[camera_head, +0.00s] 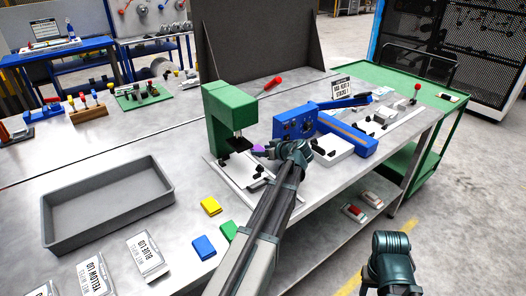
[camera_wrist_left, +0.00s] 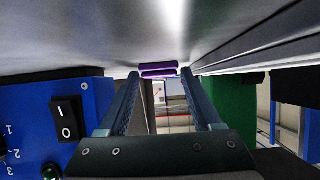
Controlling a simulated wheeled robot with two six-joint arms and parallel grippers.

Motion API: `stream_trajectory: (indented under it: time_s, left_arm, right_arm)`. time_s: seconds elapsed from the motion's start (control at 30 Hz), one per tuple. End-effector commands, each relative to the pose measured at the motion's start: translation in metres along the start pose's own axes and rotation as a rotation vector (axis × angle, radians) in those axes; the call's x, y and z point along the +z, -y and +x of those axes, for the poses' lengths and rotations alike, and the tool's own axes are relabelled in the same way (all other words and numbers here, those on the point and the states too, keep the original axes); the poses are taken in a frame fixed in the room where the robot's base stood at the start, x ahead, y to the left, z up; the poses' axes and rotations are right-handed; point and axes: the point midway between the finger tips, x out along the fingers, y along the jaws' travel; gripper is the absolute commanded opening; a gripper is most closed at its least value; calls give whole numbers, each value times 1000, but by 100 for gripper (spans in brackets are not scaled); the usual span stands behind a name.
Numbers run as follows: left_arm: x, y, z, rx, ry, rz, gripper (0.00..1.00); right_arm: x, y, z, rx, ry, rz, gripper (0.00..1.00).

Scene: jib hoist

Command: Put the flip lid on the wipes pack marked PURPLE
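A small purple lid (camera_head: 258,149) is at the tips of my left gripper (camera_head: 268,150), in front of the green press. In the left wrist view the purple lid (camera_wrist_left: 158,70) fills the gap between the two fingertips (camera_wrist_left: 160,73), and the gripper looks shut on it. Packs with printed labels lie at the lower left: one reads BLUE LID (camera_head: 149,257), one YELLOW LID (camera_head: 95,275). Another pack (camera_head: 45,289) is cut off by the frame edge. I see no readable PURPLE mark. My right arm's end (camera_head: 391,262) is at the lower right; its fingers are not clear.
Yellow (camera_head: 210,206), blue (camera_head: 204,247) and green (camera_head: 228,230) lids lie on the table. A grey tray (camera_head: 108,205) stands at left. The green press (camera_head: 222,115) and a blue machine (camera_head: 295,122) flank my left gripper. A green cart (camera_head: 440,92) is at right.

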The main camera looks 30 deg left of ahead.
Motion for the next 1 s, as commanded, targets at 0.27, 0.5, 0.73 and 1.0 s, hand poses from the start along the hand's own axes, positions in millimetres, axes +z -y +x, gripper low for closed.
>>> stream_trajectory:
  time_s: [0.27, 0.5, 0.73, 1.0]
  left_arm:
    - [-2, 0, -1, 0, 0, 0, 65]
    - [-6, 1, -38, 3, 0, 2, 65]
    - [-6, 1, -85, 3, 0, 2, 65]
    - [-4, 1, -117, 0, 0, 1, 65]
  right_arm:
    - [0, 0, -2, 0, 0, 0, 50]
    - [1, -2, -24, 0, 0, 0, 50]
    - [3, -4, -46, 0, 0, 1, 50]
    - [4, -6, -59, 0, 0, 1, 50]
